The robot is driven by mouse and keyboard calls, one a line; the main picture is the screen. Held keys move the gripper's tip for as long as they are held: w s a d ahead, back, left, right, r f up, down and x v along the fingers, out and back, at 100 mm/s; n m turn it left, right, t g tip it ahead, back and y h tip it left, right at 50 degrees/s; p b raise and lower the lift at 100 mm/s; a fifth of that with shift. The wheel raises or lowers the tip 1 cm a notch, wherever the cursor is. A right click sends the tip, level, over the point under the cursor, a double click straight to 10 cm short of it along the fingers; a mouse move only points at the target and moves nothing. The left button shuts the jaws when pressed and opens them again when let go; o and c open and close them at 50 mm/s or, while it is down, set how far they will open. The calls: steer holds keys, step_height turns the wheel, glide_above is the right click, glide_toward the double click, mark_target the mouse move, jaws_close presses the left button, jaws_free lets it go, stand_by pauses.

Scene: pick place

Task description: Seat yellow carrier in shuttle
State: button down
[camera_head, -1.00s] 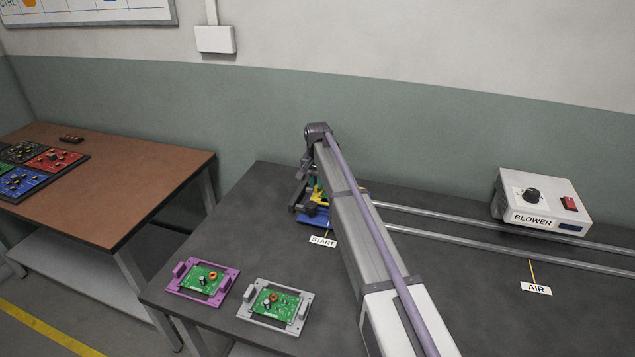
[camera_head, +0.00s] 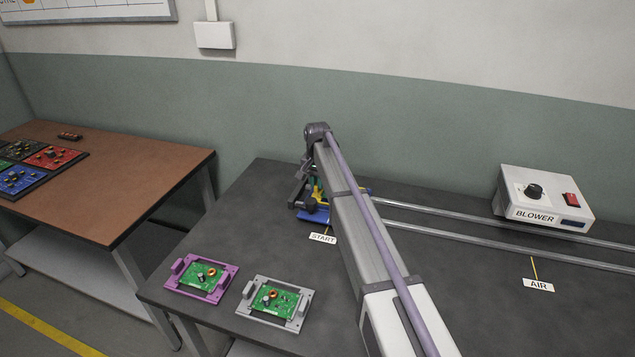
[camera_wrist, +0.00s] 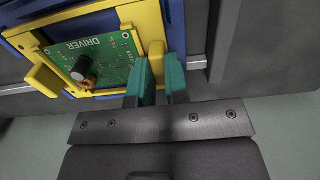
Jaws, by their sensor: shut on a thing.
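The yellow carrier (camera_wrist: 62,23) holds a green board (camera_wrist: 95,62) marked DRIVER. In the wrist view it lies over the blue shuttle (camera_wrist: 178,30), whose edges show around it. I cannot tell whether it rests fully in the shuttle or is slightly above. My gripper (camera_wrist: 160,82) has teal fingertips closed on the carrier's upright yellow tab. In the head view the blue shuttle (camera_head: 313,216) is at the START end of the rails, and my arm hides much of it and the carrier.
Two rails (camera_head: 440,232) run right from the shuttle, past the blower box (camera_head: 545,200). A purple carrier (camera_head: 172,287) and a grey carrier (camera_head: 247,311), each with a green board, lie on the dark bench's front left. A brown table (camera_head: 130,185) stands left.

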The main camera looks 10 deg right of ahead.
stand_by(0.3)
steer(key=c, duration=1.1)
jaws_free()
steer(key=c, duration=0.3)
step_height(320, 180, up, 7)
steer(key=p, duration=0.7)
steer(key=shift+f, duration=0.1)
